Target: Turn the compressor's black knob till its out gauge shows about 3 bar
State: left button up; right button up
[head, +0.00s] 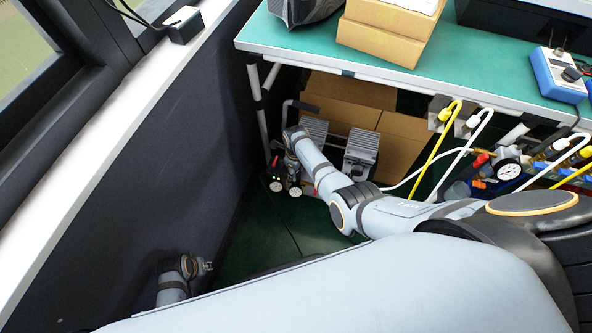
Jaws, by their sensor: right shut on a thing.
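The compressor (360,150) stands on the floor under the bench, with grey finned cylinder heads. Two small round gauges (295,191) sit at its left front; their needles are too small to read. My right arm reaches in under the bench, and my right gripper (291,168) points down just above the gauges. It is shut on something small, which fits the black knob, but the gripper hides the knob. My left gripper (207,267) is low at the left, near the dark wall and well apart from the compressor; its fingers are too small to judge.
The green-topped bench (480,88) overhangs the compressor. Cardboard boxes (405,150) stand behind it. Yellow and white hoses (437,147) hang at the right, near another gauge (509,170). A dark wall (170,150) closes the left side.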

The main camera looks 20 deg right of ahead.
pick_arm(q)
jog(key=shift+a+f, duration=0.1)
jog(key=shift+f, duration=0.2)
pick_arm(e)
jog(key=shift+m, duration=0.3)
jog(key=o, duration=1.1)
jog(key=shift+o, duration=0.2)
jog(key=shift+r, duration=0.1)
notch_tip(320, 180, up, 8)
jog(key=shift+f, duration=0.15)
jog(key=shift+s, duration=0.1)
